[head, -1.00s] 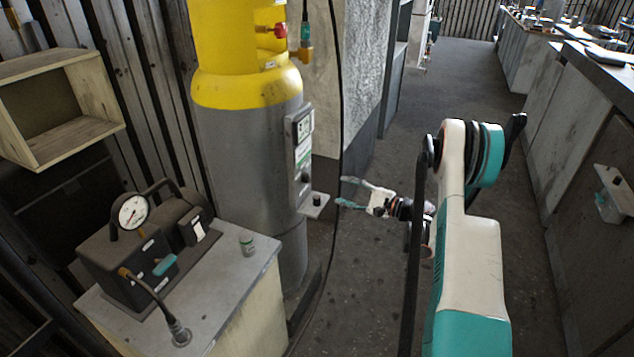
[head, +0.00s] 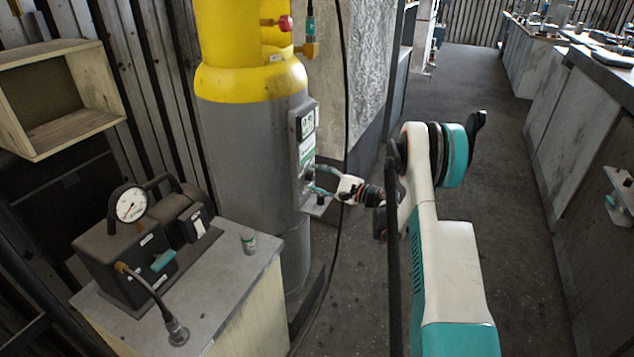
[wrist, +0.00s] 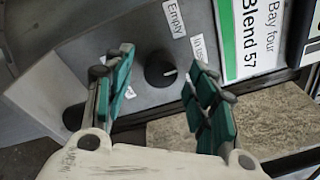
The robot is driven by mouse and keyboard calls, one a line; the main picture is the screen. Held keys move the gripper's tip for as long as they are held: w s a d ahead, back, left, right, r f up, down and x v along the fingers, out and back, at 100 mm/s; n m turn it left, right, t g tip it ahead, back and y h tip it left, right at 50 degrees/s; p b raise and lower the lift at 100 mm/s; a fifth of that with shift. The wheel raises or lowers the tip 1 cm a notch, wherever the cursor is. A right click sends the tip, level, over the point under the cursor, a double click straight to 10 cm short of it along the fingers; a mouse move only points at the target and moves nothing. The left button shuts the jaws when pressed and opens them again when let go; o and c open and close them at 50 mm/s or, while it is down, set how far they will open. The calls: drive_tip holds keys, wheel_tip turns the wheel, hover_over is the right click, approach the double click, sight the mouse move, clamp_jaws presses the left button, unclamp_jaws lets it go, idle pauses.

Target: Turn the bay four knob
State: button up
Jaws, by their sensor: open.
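The bay four knob (wrist: 160,70) is a round black knob with a pale pointer mark, on a grey panel (wrist: 148,33). Its mark points right, towards a partly hidden label starting "In"; an "Empty" label (wrist: 174,18) sits above. My gripper (wrist: 161,62) is open, with one teal-padded finger on each side of the knob in the wrist view and gaps to both. In the head view my gripper (head: 318,181) reaches the panel on the cylinder's right side, and its fingers partly hide the knob area. Whether the fingers are deep enough is unclear.
A "Bay four Blend 57" sign (wrist: 250,38) is beside the knob. A small ledge (head: 317,209) juts out below. The grey-and-yellow cylinder (head: 250,150) stands behind. A bench with a gauge box (head: 125,255) is at left. A dark cable hangs near my gripper. The aisle floor is clear.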

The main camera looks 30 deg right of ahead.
drive_tip(key=shift+w+a, duration=0.15)
drive_tip(key=shift+w, duration=0.1)
drive_tip(key=c, duration=1.1)
drive_tip(key=shift+n, duration=0.3)
drive_tip(key=n, duration=0.5)
drive_tip(key=shift+f+n+y, duration=0.1)
drive_tip(key=shift+n+y, duration=0.2)
drive_tip(key=shift+n, duration=0.1)
drive_tip(key=n, duration=0.6)
drive_tip(key=shift+f+y, duration=0.1)
drive_tip(key=shift+y, duration=0.2)
